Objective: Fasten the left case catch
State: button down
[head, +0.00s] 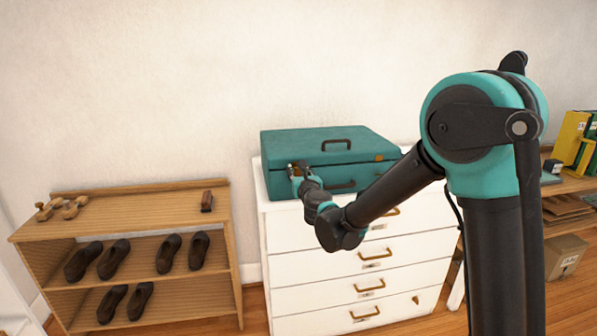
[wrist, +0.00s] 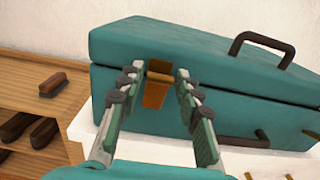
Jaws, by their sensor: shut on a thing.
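A teal case (head: 370,172) lies with its lid down on a white chest of drawers (head: 345,265); it also fills the wrist view (wrist: 220,80). The left catch (wrist: 154,92) is a brass-coloured piece across the seam at the case's front left. I cannot tell whether the catch is engaged. In the head view my gripper (head: 299,168) is at the case's front left and mostly hides the catch. The right catch (head: 379,157) is farther right on the front.
Dark handles are on the lid (head: 336,144) and front (head: 341,186). A wooden shoe rack (head: 130,207) with several shoes and a brush (head: 207,201) stands left. Shelves with yellow binders (head: 570,138) are at right. The wall is close behind the case.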

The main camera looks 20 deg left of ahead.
jog(key=shift+w+r, duration=0.1)
jog(key=shift+w, duration=0.05)
jog(key=shift+w+a+r+g+h, duration=0.1)
jog(key=shift+w+a+g+h, duration=0.15)
jog(key=shift+g, duration=0.25)
jog(key=c, duration=1.1)
grip_release()
jog(key=shift+o, duration=0.2)
jog(key=shift+s, duration=0.1)
jog(key=v, duration=1.2)
jog(key=shift+r, duration=0.2)
